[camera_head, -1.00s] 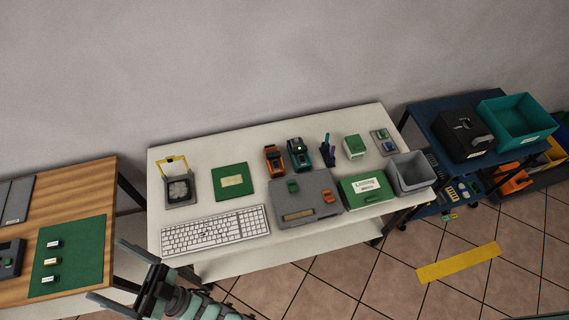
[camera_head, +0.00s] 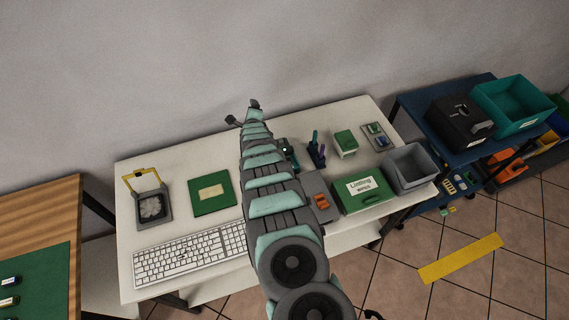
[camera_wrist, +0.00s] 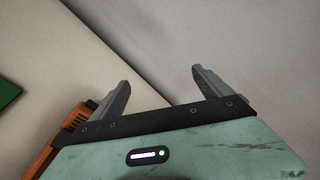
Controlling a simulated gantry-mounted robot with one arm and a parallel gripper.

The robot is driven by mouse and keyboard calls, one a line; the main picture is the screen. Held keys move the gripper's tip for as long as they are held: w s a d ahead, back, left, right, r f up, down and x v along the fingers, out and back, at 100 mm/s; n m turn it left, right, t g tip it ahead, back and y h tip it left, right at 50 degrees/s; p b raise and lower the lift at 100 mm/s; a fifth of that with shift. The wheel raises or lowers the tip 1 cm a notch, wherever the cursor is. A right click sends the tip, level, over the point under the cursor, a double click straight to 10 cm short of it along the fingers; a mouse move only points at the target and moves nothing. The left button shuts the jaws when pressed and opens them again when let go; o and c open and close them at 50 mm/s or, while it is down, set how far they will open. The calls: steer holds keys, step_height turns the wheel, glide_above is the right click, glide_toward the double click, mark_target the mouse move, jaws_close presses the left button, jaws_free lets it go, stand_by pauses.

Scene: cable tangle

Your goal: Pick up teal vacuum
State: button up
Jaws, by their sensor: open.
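The teal vacuum (camera_head: 291,152) is a small teal and black device on the back part of the white table. My arm covers much of it in the head view; only its right part shows. I cannot make it out in the wrist view. My gripper (camera_head: 243,111) is above the table's back edge, to the left of the vacuum in the head view. Its two fingers (camera_wrist: 163,92) are spread in the wrist view, with nothing between them but table and wall.
An orange tool (camera_wrist: 62,140) lies beside my gripper in the wrist view. Dark teal-handled tools (camera_head: 317,151) stand just right of the vacuum. A green box (camera_head: 364,194), a grey bin (camera_head: 409,172), a keyboard (camera_head: 190,253) and a green mat (camera_head: 211,192) occupy the table. The wall is close behind.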

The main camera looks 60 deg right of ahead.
steer(key=s+d+f+m+g+y+b, duration=0.2)
steer(key=s+m, duration=0.3)
steer(key=s, duration=0.3)
steer(key=m+g+y+b, duration=0.2)
steer(key=m+y+b, duration=0.15)
steer(key=m, duration=0.35)
glide_toward(286, 152)
steer(key=b+x, duration=0.3)
steer(key=shift+d+f, duration=0.15)
steer(key=shift+d, duration=0.15)
steer(key=b+x, duration=0.2)
steer(key=b, duration=0.3)
steer(key=shift+y, duration=0.25)
steer(key=b+x, duration=0.2)
steer(key=b, duration=0.1)
steer(key=b+x, duration=0.1)
steer(key=b, duration=0.1)
steer(key=shift+a+f, duration=0.25)
steer(key=shift+f, duration=0.15)
steer(key=b+x, duration=0.1)
steer(key=b, duration=0.2)
steer(key=shift+w+d+f, duration=0.15)
steer(key=shift+d+f, duration=0.05)
steer(key=shift+r, duration=0.1)
steer(key=shift+c, duration=0.4)
